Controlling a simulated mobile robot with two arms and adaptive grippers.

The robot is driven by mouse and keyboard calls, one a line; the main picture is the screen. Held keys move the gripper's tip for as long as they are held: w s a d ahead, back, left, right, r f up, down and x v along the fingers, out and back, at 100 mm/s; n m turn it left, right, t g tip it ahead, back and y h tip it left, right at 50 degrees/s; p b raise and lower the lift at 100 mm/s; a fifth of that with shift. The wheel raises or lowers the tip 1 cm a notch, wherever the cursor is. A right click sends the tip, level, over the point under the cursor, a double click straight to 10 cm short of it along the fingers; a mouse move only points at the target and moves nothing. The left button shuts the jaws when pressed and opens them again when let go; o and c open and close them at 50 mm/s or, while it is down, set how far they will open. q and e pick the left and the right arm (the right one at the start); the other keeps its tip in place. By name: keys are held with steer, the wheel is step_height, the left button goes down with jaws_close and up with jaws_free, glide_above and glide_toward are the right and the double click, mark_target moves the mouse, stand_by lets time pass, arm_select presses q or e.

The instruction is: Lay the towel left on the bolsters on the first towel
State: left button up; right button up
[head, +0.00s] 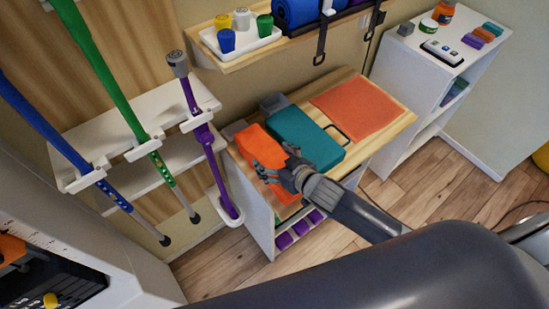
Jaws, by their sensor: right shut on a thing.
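A flat orange-red square (358,103) lies on the right part of the top. My right gripper (273,174) is over the orange piece, shut on its edge; its fingers hide part of it. I cannot tell whether the orange piece rests on bolsters. My left gripper is not in view.
A wall shelf (240,50) with a white tray of cups and a blue roll hangs above the cabinet. Crutches or canes (207,137) stand in a white rack on the left. A white shelf unit (435,85) with small items stands on the right.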

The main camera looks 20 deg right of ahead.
steer(key=shift+f, duration=0.1)
steer(key=o, duration=1.1)
steer(key=shift+o, duration=0.2)
steer(key=b+v, duration=0.1)
steer(key=v, duration=0.9)
steer(key=shift+s+d, duration=0.15)
steer(key=shift+s, duration=0.15)
steer(key=shift+v, duration=0.8)
